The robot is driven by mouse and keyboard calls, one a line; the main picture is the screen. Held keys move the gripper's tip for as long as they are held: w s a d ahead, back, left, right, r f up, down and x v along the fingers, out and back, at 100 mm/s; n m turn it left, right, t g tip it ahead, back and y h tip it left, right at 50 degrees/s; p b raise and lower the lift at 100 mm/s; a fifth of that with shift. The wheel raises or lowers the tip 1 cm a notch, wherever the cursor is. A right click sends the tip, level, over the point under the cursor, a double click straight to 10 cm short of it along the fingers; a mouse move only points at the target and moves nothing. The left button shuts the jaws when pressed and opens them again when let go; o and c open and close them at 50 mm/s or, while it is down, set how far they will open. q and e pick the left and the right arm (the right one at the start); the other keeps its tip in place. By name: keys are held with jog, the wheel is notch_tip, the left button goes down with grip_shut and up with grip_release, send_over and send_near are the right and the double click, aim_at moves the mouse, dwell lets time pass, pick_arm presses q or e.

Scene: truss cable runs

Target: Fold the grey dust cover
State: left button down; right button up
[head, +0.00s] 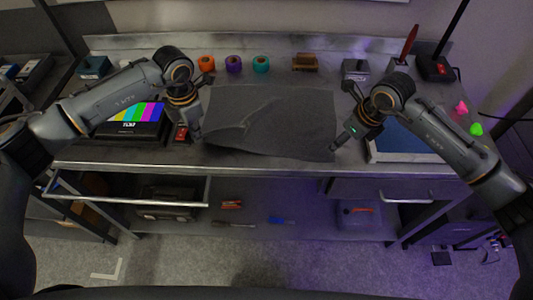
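The grey dust cover (280,115) lies spread on the metal workbench, with a raised crease on its left part. My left gripper (197,137) points down at the cover's left front corner. Its fingertips are small and dark, and I cannot tell whether they hold the edge. My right gripper (336,147) points down and left at the cover's right front corner. Its fingertips are close together at the cloth's edge, and I cannot tell whether they grip it.
A monitor with colour bars (137,117) stands left of the cover. A blue panel (400,142) lies to the right. Tape rolls (233,64) and a brown box (305,62) line the back. A lower shelf holds tools.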

aim_at(328, 159)
jog(key=c, duration=0.3)
jog(key=shift+a+r, duration=0.2)
jog(key=shift+r, duration=0.05)
notch_tip(328, 159, up, 5)
jog(key=s+a+g+h, duration=0.1)
jog(key=a+g+h, duration=0.1)
jog(key=shift+m, duration=0.3)
notch_tip(328, 159, down, 10)
jog(key=shift+s+r, duration=0.15)
jog(key=shift+c, duration=0.2)
grip_shut()
dwell(0.4)
dwell(1.3)
